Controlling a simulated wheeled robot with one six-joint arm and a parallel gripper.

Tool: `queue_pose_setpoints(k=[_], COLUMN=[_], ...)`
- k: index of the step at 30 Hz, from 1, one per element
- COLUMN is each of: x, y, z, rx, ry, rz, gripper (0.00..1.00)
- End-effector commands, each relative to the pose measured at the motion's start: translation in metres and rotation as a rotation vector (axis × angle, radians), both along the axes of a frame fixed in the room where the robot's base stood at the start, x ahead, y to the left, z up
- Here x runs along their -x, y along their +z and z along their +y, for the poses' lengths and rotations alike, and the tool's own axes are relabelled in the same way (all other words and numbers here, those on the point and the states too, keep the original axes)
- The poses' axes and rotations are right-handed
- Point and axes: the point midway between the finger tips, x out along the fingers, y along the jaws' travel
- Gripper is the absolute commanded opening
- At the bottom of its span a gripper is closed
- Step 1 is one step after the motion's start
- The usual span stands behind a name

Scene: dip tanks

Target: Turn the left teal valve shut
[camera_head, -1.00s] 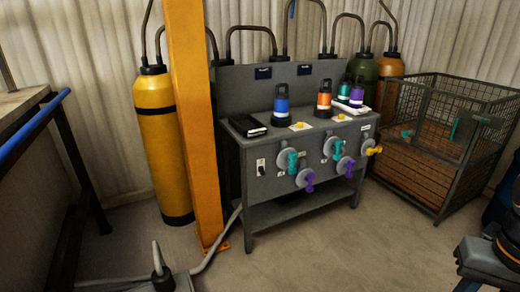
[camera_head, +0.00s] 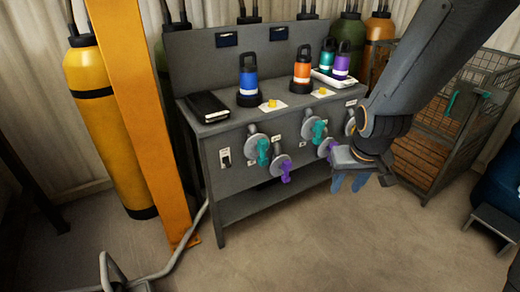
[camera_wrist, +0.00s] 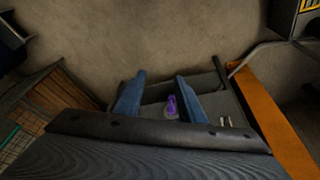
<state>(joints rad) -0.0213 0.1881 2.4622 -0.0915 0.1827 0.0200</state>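The left teal valve (camera_head: 262,150) is on the upper left of the grey bench's front panel, in the head view. Its teal handle hangs down from a round grey disc. A second teal valve (camera_head: 318,130) is to its right. A purple valve (camera_head: 284,172) sits just below and right of the left teal one. My gripper (camera_head: 349,184) is open and empty, in front of the bench and right of the left teal valve, apart from it. In the wrist view my two blue fingers (camera_wrist: 160,98) stand apart, with a purple handle (camera_wrist: 171,106) beyond them. I cannot make out the teal handles there.
The grey bench (camera_head: 275,195) carries an orange bottle (camera_head: 302,68), a blue bottle (camera_head: 248,82) and a black case (camera_head: 208,107). An orange post (camera_head: 150,125) stands at its left. A wire cage (camera_head: 450,140) is at right.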

Motion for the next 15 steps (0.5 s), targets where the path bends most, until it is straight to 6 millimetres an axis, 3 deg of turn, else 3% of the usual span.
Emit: queue_pose_setpoints(k=[1,6,12,15], x=[-0.033,-0.138,-0.224,-0.247], y=[-0.022,-0.061,-0.095,-0.108], z=[0.007,0.044,0.103,0.132], rx=[-0.001,-0.035,-0.146,-0.224], ry=[0.036,0.164,0.305,0.364], rz=[-0.07,-0.362,-0.696,-0.849], gripper=[0.36,0.36,0.36,0.36])
